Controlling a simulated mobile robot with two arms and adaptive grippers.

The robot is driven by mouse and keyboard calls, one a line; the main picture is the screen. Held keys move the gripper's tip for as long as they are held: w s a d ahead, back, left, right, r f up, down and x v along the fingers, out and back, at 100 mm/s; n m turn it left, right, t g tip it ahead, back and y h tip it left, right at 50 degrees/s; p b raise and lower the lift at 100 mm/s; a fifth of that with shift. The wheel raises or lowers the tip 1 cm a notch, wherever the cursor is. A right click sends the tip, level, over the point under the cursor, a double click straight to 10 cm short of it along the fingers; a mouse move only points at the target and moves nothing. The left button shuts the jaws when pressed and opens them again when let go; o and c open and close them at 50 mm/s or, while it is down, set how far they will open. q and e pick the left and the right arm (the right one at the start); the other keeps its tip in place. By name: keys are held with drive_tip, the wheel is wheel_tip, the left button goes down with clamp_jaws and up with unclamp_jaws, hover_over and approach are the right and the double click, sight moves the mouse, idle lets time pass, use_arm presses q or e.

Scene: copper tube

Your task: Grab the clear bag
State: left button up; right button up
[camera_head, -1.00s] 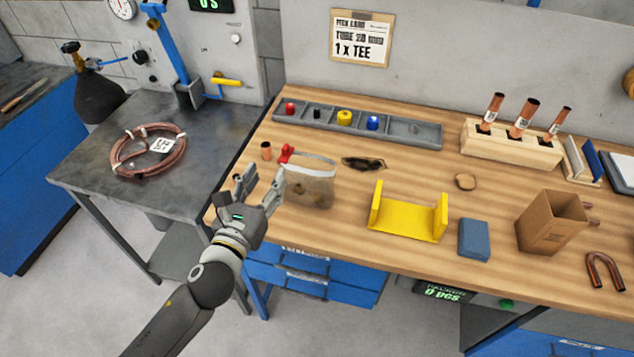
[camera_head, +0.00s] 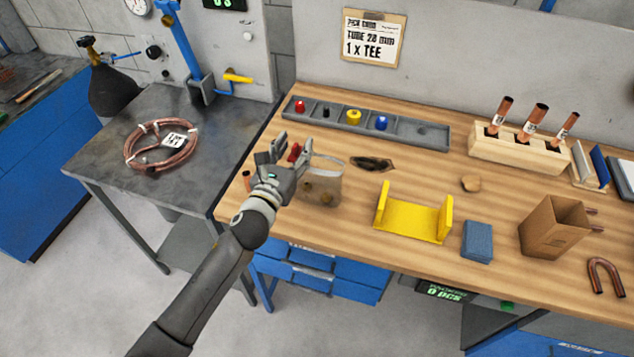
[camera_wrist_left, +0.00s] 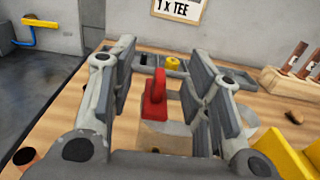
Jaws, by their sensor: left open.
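The clear bag (camera_head: 322,187) stands on the wooden bench at its left part, see-through, with brownish contents low inside. A red clip (camera_head: 294,152) shows at its upper left; in the left wrist view the red clip (camera_wrist_left: 154,97) sits between my fingers. My left gripper (camera_head: 290,152) is open, its fingers on either side of the red clip and beside the bag's upper left edge. In the left wrist view the bag (camera_wrist_left: 185,134) shows faintly behind and below the clip. Whether the fingers touch it cannot be told. My right gripper is not in view.
A grey parts tray (camera_head: 420,135) lies behind the bag. A yellow cradle (camera_head: 412,222) stands to its right, with dark glasses (camera_head: 372,163) between. A copper fitting (camera_head: 247,180) is close left of my gripper. The bench front right of the cradle holds a blue block (camera_head: 477,241).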

use_arm(q)
drive_tip(key=shift+w+d, duration=0.2)
drive_tip(key=shift+w, duration=0.2)
clamp_jaws()
drive_tip(key=shift+r, duration=0.1)
